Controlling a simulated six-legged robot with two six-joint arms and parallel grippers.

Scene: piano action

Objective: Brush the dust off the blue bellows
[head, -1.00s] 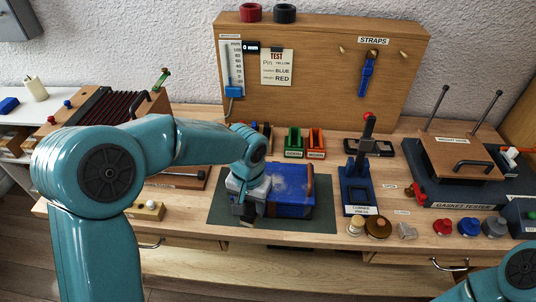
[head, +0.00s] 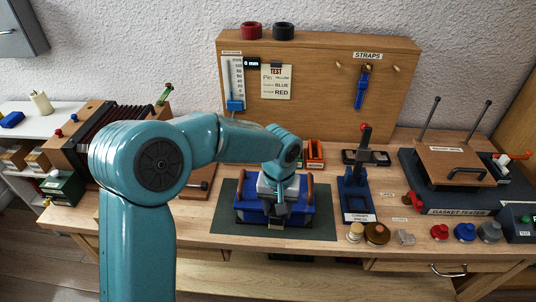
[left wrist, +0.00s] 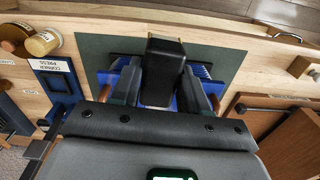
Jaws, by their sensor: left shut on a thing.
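The blue bellows (head: 306,212) with brown end pieces lies on a dark green mat (head: 225,222) at the front middle of the bench. My left gripper (head: 277,207) is over the middle of the bellows and hides much of its top, so I cannot tell how much dust is there. It is shut on a dark block, seemingly a brush (left wrist: 163,72), between its fingers in the left wrist view. Blue parts of the bellows (left wrist: 200,71) show on both sides of the fingers there. I cannot tell whether the brush touches the bellows. My right gripper is out of view.
A corner press (head: 356,195) stands just right of the mat, with small knobs (head: 376,233) in front. The gasket tester (head: 450,200) is at the right. A wooden board (head: 320,85) with straps stands behind. A dark pleated instrument (head: 95,140) is at the left.

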